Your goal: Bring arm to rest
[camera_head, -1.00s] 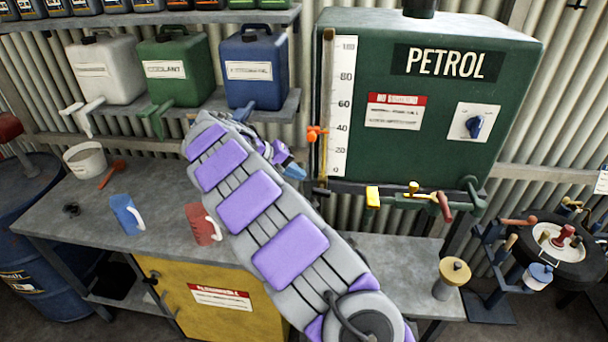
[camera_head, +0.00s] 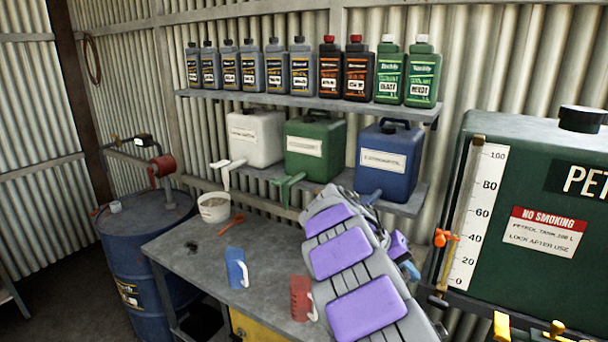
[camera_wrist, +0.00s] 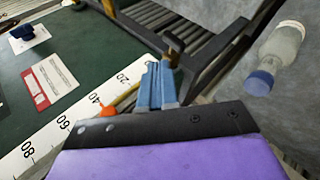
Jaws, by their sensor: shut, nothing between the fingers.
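My arm (camera_head: 340,255), grey with purple pads, reaches up from the lower right over the workbench (camera_head: 262,262) in the head view. My gripper (camera_wrist: 157,85) shows in the wrist view with its blue fingers together and nothing between them. In the head view its blue tip (camera_head: 410,270) shows just past the arm, left of the petrol tank's gauge; the rest is mostly hidden behind the arm. The green petrol tank (camera_head: 490,240) is at the right, and its gauge (camera_wrist: 70,130) lies close beside the fingers in the wrist view.
A blue mug (camera_head: 235,268) and a red mug (camera_head: 300,298) stand on the bench near my arm. White, green and blue canisters (camera_head: 388,160) sit on the shelf behind it. A blue drum (camera_head: 140,250) stands left. A blue-capped bottle (camera_wrist: 283,48) shows in the wrist view.

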